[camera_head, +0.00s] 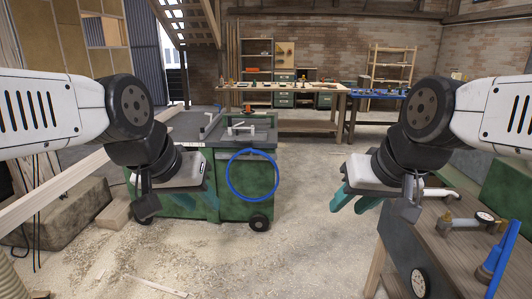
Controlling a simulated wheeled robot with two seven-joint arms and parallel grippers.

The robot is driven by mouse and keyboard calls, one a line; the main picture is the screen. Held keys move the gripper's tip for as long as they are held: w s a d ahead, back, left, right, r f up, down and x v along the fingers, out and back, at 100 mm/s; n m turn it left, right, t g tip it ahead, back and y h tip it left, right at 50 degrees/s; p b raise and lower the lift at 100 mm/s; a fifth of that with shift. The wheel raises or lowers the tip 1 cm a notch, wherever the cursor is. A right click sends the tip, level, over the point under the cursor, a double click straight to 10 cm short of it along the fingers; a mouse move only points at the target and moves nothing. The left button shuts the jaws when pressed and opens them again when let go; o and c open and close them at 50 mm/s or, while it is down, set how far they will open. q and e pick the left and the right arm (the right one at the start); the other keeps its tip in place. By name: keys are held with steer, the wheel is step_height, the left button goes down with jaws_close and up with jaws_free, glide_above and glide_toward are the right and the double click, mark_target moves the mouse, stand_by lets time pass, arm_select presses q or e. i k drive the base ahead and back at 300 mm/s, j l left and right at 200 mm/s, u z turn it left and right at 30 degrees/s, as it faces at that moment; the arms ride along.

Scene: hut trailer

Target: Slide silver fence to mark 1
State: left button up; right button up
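A green machine with a dark grey top (190,128) stands ahead, left of centre. A small pale silver piece (243,129) sits on its top and looks like the fence, though it is too small to be sure. A grey bar (212,124) lies beside it. I cannot make out a mark 1. My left gripper (180,205) hangs in front of the machine's left side, apart from the fence; its finger gap is unclear. My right gripper (349,206) hangs over the floor right of the machine, its teal fingers apart and nothing between them.
A blue ring (252,176) shows against the machine's green front, above a black wheel (259,222). Timber lies at left. A workbench (300,125) stands behind. Sawdust-covered floor is open in the middle.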

mark_target(204, 132)
steer(key=i+u, duration=0.1)
steer(key=i, duration=0.95)
steer(key=i+l+u, duration=0.1)
steer(key=i, duration=0.9)
steer(key=i+u, duration=0.45)
steer(key=i, duration=1.5)
